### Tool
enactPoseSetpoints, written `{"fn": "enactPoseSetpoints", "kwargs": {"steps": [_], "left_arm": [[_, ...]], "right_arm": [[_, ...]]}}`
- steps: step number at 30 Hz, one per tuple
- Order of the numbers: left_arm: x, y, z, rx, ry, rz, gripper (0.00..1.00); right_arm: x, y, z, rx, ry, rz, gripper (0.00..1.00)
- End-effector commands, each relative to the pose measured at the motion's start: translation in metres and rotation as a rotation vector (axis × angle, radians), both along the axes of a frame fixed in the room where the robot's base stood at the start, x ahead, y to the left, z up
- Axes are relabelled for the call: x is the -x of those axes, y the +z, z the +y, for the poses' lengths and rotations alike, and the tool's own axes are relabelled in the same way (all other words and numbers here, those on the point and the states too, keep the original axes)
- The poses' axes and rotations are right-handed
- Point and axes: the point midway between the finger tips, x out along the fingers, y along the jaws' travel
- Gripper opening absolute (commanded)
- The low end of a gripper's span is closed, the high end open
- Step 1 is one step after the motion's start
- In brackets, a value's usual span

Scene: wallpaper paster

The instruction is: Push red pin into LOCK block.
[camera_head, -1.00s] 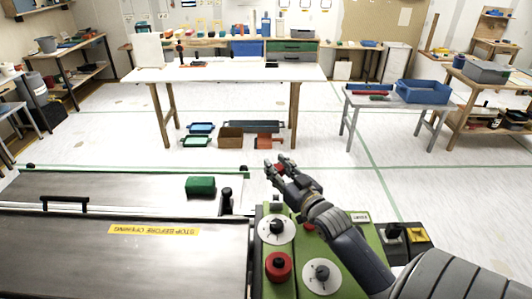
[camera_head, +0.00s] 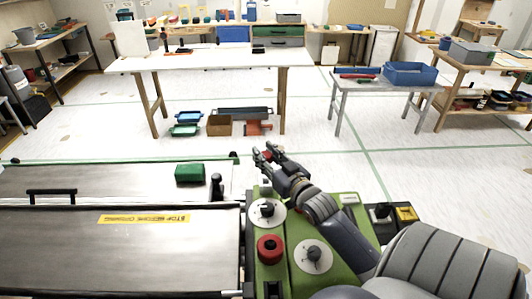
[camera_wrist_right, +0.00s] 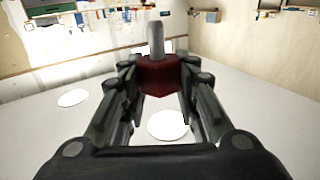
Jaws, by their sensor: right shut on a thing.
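My right gripper (camera_head: 264,153) is shut on the red pin (camera_wrist_right: 160,74), beyond the far edge of the green control panel (camera_head: 290,255) in the head view. In the right wrist view my right gripper (camera_wrist_right: 160,66) has its fingers on both sides of the pin's red faceted body. A grey shaft stands up from that body. In the head view only a little red of the pin (camera_head: 267,155) shows between the fingers. A white label (camera_head: 350,198) lies on the panel's right part, too small to read. I cannot tell which block is the LOCK block. My left gripper is not in view.
The panel carries a red knob (camera_head: 270,248) and white dials (camera_head: 313,256). A black block (camera_head: 381,213) and a yellow block (camera_head: 405,214) sit at its right. A green box (camera_head: 190,174) rests on the machine at left. Floor beyond the machine is open.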

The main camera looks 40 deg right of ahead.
Motion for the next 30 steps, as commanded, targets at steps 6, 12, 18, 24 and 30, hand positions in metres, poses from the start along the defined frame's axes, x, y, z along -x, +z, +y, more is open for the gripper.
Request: {"fn": "enactPoseSetpoints", "kwargs": {"steps": [6,12,18,24,30], "left_arm": [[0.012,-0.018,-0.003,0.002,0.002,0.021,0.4],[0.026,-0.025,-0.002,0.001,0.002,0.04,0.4],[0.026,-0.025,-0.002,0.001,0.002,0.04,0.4],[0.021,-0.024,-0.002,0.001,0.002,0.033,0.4],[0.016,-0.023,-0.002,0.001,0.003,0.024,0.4]], "right_arm": [[0.0,-0.026,0.0,0.0,0.0,0.0,0.05],[0.0,-0.036,0.0,0.0,-0.001,0.001,0.05],[0.0,-0.036,0.0,0.001,-0.001,0.0,0.05],[0.0,-0.036,0.0,0.0,-0.001,0.0,0.05],[0.0,-0.036,0.0,0.0,-0.001,0.0,0.05]]}}
